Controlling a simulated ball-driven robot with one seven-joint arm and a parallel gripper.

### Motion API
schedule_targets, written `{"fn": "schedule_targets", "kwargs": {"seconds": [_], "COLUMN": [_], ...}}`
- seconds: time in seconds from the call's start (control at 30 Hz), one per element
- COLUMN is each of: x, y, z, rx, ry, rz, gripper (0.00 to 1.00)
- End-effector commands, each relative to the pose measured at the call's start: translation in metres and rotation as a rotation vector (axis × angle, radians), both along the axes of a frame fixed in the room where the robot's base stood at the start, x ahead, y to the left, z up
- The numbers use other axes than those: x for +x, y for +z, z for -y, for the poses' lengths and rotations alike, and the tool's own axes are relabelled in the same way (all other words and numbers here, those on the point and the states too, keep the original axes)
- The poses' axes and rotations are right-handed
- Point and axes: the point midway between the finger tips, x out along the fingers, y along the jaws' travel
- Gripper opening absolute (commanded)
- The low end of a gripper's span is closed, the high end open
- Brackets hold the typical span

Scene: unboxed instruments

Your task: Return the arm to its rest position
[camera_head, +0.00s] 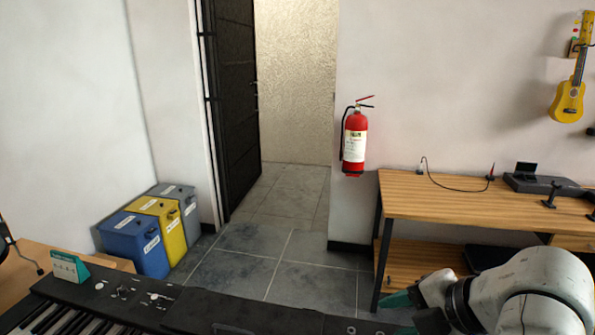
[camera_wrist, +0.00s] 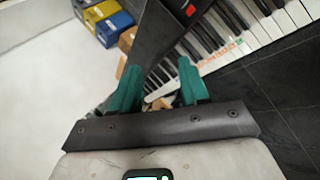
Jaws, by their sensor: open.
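My arm shows as a pale, rounded link at the lower right in the head view, with a dark section and a bit of teal at its left end. In the wrist view my gripper (camera_wrist: 158,88) has two teal fingers spread apart on a dark bar. Nothing is held between the fingers. A keyboard (camera_wrist: 230,35) with black and white keys lies beyond the fingers in that view. The keyboard also shows along the bottom left of the head view (camera_head: 130,300).
A wooden desk (camera_head: 450,200) stands at the right with a dark device (camera_head: 545,185) on it. Blue (camera_head: 135,240), yellow (camera_head: 165,225) and grey bins stand at the left wall. A red extinguisher (camera_head: 355,140) and a yellow ukulele (camera_head: 568,100) hang on walls. Tiled floor (camera_head: 300,265) is clear towards the doorway.

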Motion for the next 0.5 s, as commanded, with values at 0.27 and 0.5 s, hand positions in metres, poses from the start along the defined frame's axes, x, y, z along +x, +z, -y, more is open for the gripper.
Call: {"fn": "schedule_targets", "kwargs": {"seconds": [0.27,0.5], "x": [-0.012,-0.080], "y": [-0.054,-0.158], "z": [-0.022,-0.011], "rx": [0.448,0.618], "ry": [-0.544,-1.091], "rz": [-0.256,-0.576], "gripper": [0.45,0.45]}}
